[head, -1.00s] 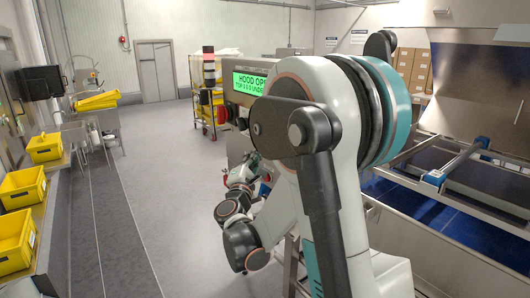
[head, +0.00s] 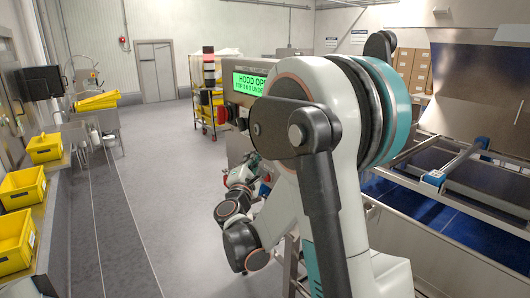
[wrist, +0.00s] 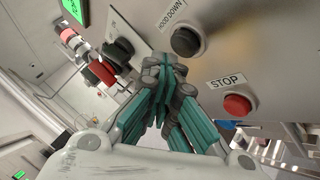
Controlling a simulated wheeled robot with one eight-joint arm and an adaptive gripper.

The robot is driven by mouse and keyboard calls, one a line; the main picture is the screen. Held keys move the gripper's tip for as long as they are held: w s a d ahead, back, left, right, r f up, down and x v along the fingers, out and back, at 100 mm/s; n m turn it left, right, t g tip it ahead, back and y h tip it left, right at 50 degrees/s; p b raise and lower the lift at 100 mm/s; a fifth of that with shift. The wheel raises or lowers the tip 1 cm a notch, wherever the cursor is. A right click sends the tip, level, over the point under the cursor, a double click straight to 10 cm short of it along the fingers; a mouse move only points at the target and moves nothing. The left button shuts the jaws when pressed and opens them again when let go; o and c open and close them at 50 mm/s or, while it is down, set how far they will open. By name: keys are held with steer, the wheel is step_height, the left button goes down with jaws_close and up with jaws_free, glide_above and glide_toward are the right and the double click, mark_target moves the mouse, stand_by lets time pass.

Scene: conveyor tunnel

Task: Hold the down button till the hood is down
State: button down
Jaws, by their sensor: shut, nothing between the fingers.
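In the wrist view, the black round button (wrist: 186,41) stands on a metal panel next to a "HOOD DOWN" label (wrist: 172,14). My gripper (wrist: 163,66) is shut and empty. Its fingertips appear just left of and below that button, which is uncovered; I cannot tell the exact gap. In the head view, my gripper is mostly hidden by my arm near the panel. The hood (head: 462,70) seems to be the tilted metal sheet at the upper right, raised above the blue bed. A green display (head: 257,84) reads "HOOD OP…", its end hidden by my arm.
A red button (wrist: 237,106) labelled "STOP" (wrist: 227,82) sits below and right of my gripper. Another black control (wrist: 120,50) and a red one (wrist: 103,72) stick out at left. Yellow crates (head: 24,190) line the left bench. The grey floor (head: 180,200) is clear.

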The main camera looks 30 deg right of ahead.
steer(key=shift+d, duration=0.2)
steer(key=shift+d, duration=0.25)
steer(key=shift+d, duration=0.55)
stand_by(1.0)
steer(key=shift+a+b, duration=0.15)
steer(key=shift+b, duration=0.15)
stand_by(4.5)
steer(key=shift+a, duration=0.8)
steer(key=shift+s+a+b, duration=0.1)
steer(key=shift+a+b, duration=0.3)
steer(key=shift+a, duration=2.1)
